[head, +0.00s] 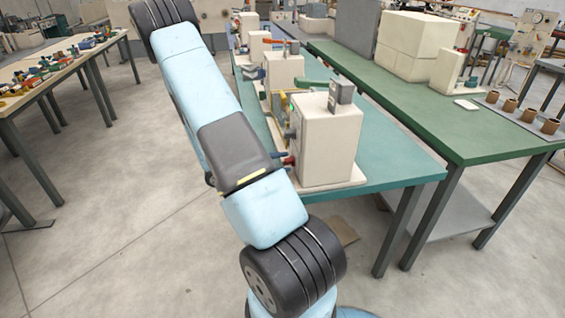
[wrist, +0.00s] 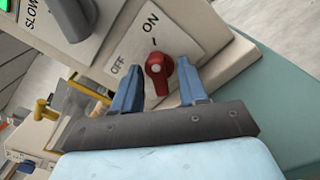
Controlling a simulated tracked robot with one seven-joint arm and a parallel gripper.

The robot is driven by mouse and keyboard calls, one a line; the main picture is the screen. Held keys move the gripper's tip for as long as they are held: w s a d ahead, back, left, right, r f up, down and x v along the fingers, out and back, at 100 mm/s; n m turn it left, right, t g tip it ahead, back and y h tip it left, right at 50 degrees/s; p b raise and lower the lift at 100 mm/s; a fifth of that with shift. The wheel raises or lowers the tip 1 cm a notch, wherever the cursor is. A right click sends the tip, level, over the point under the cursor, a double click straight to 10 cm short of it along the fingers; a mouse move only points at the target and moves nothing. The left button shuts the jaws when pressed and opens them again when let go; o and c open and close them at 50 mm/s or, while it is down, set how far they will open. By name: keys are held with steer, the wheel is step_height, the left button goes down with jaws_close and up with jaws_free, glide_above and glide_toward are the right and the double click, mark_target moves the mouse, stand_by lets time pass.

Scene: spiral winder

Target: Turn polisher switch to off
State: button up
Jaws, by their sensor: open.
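The polisher switch is a red rotary knob (wrist: 158,70) on a pale plate marked ON and OFF in the wrist view. Its narrow pointer tip is up, toward the ON lettering. My gripper (wrist: 160,82) is open, with one blue finger on each side of the knob and a visible gap on both sides. The cream polisher housing (head: 325,140) stands on the near end of the teal bench in the head view. A red part shows at its left side there, and my arm hides most of the gripper.
A dark knob (wrist: 74,14) beside SLOW lettering sits near the switch. More cream machines (head: 284,70) line the teal bench (head: 395,172) behind. A green bench (head: 430,120) with boxes stands at right, and a parts table (head: 50,72) at left. Floor is open between.

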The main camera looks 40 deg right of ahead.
steer(key=shift+c, duration=0.4)
jaws_close()
steer(key=shift+s+d, duration=0.1)
steer(key=shift+d, duration=0.25)
steer(key=shift+a, duration=0.3)
steer(key=shift+n, duration=0.7)
steer(key=n, duration=0.5)
steer(key=shift+n, duration=0.4)
steer(key=n, duration=0.4)
steer(key=shift+w+n, duration=0.25)
steer(key=shift+n, duration=0.05)
steer(key=shift+d+n, duration=0.15)
steer(key=shift+n, duration=1.75)
steer(key=shift+w, duration=0.1)
